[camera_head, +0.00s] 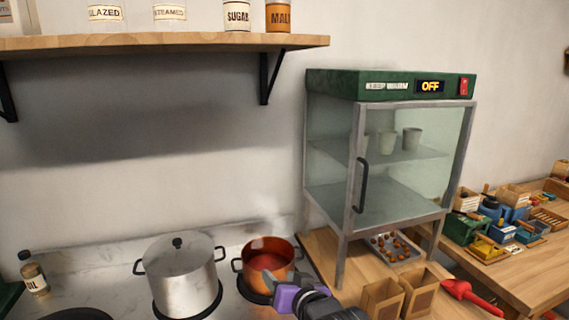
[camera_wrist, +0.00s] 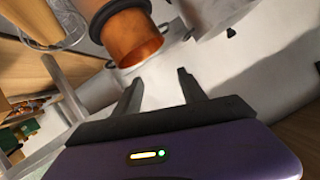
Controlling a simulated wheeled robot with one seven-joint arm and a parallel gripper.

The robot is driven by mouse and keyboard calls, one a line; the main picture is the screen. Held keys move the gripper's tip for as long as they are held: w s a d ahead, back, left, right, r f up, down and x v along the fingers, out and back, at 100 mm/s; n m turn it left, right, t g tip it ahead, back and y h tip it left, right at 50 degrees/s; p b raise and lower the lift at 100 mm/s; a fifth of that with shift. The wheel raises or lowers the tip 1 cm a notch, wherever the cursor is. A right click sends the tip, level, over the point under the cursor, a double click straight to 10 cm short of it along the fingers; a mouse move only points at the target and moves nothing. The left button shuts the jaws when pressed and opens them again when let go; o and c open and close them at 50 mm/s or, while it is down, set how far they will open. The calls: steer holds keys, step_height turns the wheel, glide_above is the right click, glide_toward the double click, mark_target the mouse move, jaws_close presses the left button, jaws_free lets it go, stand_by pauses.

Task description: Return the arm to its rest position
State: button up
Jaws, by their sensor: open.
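My gripper (camera_head: 287,279) is purple and dark grey and shows at the bottom middle of the head view, in front of the copper pot (camera_head: 268,262). In the wrist view my gripper (camera_wrist: 160,88) has its two dark fingers apart, with nothing between them. The copper pot (camera_wrist: 132,45) also shows there, beyond the fingertips. The rest of my arm is mostly out of view, and no rest position is marked in the frames.
A lidded steel pot (camera_head: 183,277) stands left of the copper pot. A glass warming cabinet (camera_head: 390,150) reading OFF stands right, above a tray (camera_head: 408,257) of chestnuts. A shelf (camera_head: 160,42) hangs upper left.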

steer(key=s+d+f+h+b, duration=0.1)
steer(key=s+d, duration=0.6)
steer(key=s, duration=1)
steer(key=s+d+f+t+h+b, duration=0.1)
steer(key=s+d+f+h, duration=0.2)
steer(key=s, duration=1.4)
steer(key=s+d+f+t+h+b, duration=0.1)
steer(key=s+d+f, duration=0.2)
steer(key=s+d, duration=0.7)
steer(key=s, duration=0.7)
steer(key=shift+s+d+m+h, duration=0.35)
steer(key=shift+d+m+h, duration=0.05)
